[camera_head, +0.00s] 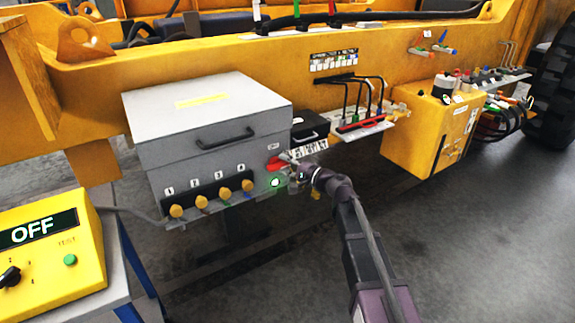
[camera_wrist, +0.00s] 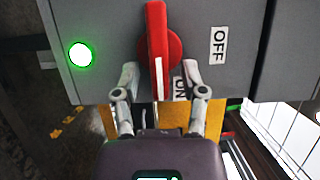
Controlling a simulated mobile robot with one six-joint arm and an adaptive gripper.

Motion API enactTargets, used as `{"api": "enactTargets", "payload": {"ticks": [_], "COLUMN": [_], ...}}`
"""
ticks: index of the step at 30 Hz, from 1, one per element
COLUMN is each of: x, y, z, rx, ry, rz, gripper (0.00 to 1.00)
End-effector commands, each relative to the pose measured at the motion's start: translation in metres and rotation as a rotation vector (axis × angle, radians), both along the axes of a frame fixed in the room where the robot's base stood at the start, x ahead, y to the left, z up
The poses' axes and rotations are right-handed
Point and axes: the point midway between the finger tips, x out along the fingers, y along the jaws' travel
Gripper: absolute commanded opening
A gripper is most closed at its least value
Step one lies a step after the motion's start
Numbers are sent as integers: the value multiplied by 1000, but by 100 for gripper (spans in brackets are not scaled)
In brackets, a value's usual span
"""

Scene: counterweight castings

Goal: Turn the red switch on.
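The red switch (camera_wrist: 157,45) is a round red knob with a long bar handle and a white line, on a grey box face. In the wrist view its bar stands upright in the picture, the white line at the lower end, beside the ON label (camera_wrist: 180,88). The OFF label (camera_wrist: 219,44) is to the right. My gripper (camera_wrist: 161,74) has one finger on each side of the bar's lower end, with visible gaps; it looks open. In the head view the switch (camera_head: 275,163) is partly behind my gripper (camera_head: 289,162).
A green lamp (camera_wrist: 80,55) glows beside the switch. The grey box (camera_head: 215,150) has several yellow knobs (camera_head: 225,193) along its front. A black case (camera_head: 310,127) sits just right of it. A yellow console (camera_head: 50,255) at left displays OFF. Floor at right is clear.

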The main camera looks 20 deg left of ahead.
Motion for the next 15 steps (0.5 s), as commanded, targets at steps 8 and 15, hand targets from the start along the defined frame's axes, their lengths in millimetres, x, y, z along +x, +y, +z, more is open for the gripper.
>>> {"api": "enactTargets", "payload": {"ticks": [8,15], "x": [1,-5], "y": [-5,-24], "z": [0,0], "rx": [1,1], "ry": [0,0], "rz": [-6,-8], "gripper": [54,54]}}
